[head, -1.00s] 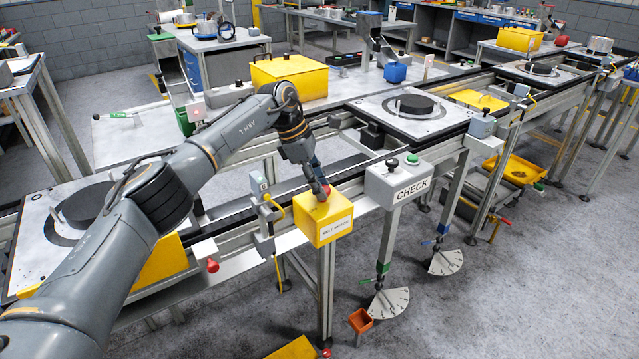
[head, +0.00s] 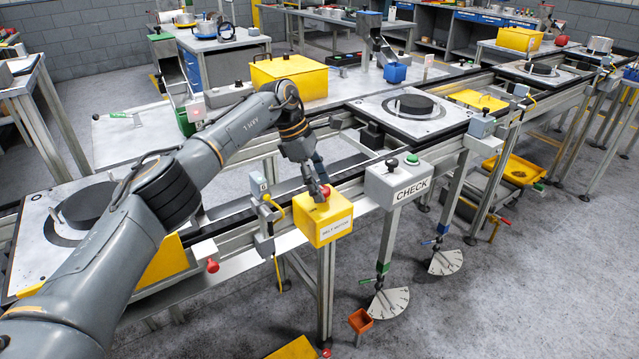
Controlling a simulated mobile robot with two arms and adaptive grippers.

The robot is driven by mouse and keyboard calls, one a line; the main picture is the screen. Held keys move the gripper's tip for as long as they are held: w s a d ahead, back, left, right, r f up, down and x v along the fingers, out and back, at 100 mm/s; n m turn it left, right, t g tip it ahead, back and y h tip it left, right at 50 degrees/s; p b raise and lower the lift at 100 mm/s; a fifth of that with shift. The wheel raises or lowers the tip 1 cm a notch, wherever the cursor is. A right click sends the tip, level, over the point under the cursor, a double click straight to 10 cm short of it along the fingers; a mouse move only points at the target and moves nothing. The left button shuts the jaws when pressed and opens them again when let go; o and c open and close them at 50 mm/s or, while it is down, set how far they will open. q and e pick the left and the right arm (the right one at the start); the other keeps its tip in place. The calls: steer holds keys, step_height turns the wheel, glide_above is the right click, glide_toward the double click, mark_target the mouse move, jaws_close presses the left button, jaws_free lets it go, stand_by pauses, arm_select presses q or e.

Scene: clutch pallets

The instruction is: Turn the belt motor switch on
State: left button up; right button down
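The belt motor switch is a yellow box (head: 328,222) with a white label reading "BELT MOTOR" on its front, mounted on the near side of the conveyor. A red knob (head: 324,191) sits on its top. My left gripper (head: 319,192) points down from above at the knob, with its fingertips at or beside it. I cannot tell whether the fingers close on the knob. The knob is partly hidden by the fingers. My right gripper is not in view.
A grey CHECK box (head: 397,184) with a black knob and a green button stands just right of the switch. Pallets with black discs (head: 413,104) lie on the conveyor.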

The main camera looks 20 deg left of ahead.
arm_select(q)
steer(key=v, duration=1.2)
